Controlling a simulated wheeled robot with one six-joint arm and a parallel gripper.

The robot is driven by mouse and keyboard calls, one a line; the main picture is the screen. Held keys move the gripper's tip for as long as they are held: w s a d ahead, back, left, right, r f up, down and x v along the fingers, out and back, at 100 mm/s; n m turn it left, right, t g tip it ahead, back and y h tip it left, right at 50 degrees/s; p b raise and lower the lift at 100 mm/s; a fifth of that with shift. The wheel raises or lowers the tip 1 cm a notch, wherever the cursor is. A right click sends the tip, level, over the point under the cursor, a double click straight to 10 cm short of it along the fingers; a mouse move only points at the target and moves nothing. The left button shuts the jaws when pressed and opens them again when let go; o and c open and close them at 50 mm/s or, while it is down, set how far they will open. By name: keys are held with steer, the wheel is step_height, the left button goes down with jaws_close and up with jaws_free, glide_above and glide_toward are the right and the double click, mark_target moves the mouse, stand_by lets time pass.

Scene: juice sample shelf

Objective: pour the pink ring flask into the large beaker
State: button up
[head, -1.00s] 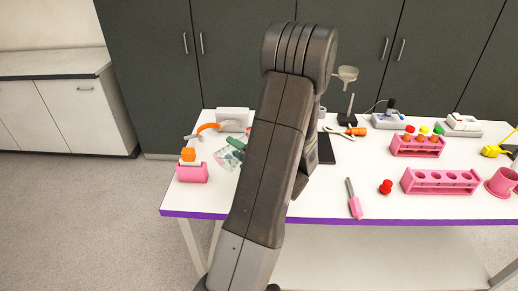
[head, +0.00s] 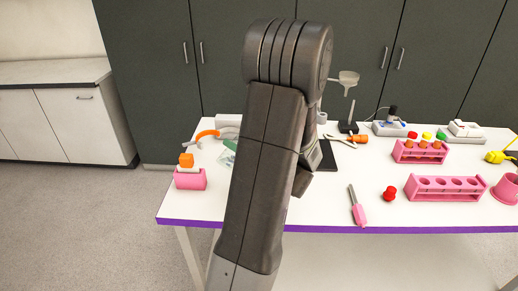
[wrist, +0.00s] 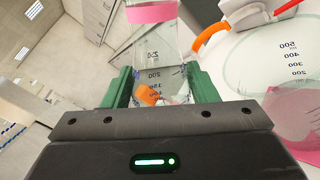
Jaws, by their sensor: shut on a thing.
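My gripper (wrist: 163,90) shows in the wrist view with its green fingers shut on the pink ring flask. The pink ring flask (wrist: 155,48) is clear glass with dark graduation marks and a pink band at the top of the picture. It looks tilted, though I cannot tell its exact angle. The large beaker (wrist: 270,60) is clear, with marks up to 500, at the right of the flask. Pink shows low in the beaker's area; I cannot tell whether it is liquid.
A pink rack (head: 445,188), a red stopper (head: 390,193) and a pink-handled tool (head: 358,208) lie right of my arm. A pink holder (head: 190,180) stands at the left. An orange curved item (wrist: 212,34) is near the beaker. The table's front edge is purple.

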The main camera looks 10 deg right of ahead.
steer(key=shift+d+f+n+b, duration=0.1)
steer(key=shift+f+n+b, duration=0.3)
steer(key=shift+f, duration=0.15)
steer(key=shift+s+a+n+b, duration=0.1)
steer(key=shift+a+n+b, duration=0.2)
steer(key=shift+n+b, duration=0.6)
steer(key=shift+s+a+f+b, duration=0.1)
steer(key=shift+a+f+b, duration=0.1)
steer(key=shift+b, duration=0.15)
steer(key=f+n+b, duration=0.1)
steer(key=b, duration=0.1)
steer(key=shift+s+a+f+n+b, duration=0.1)
steer(key=shift+f+n+b, duration=0.2)
steer(key=shift+n, duration=1)
steer(key=f+b, duration=0.6)
steer(key=shift+s+a+b, duration=0.15)
steer(key=shift+a+b, duration=0.05)
steer(key=shift+b, duration=0.2)
steer(key=shift+a+f+n+b, duration=0.1)
steer(key=shift+f+n+b, duration=0.05)
steer(key=shift+n+b, duration=0.4)
steer(key=shift+s+a+n+b, duration=0.1)
steer(key=shift+n+b, duration=0.35)
steer(key=shift+b, duration=0.15)
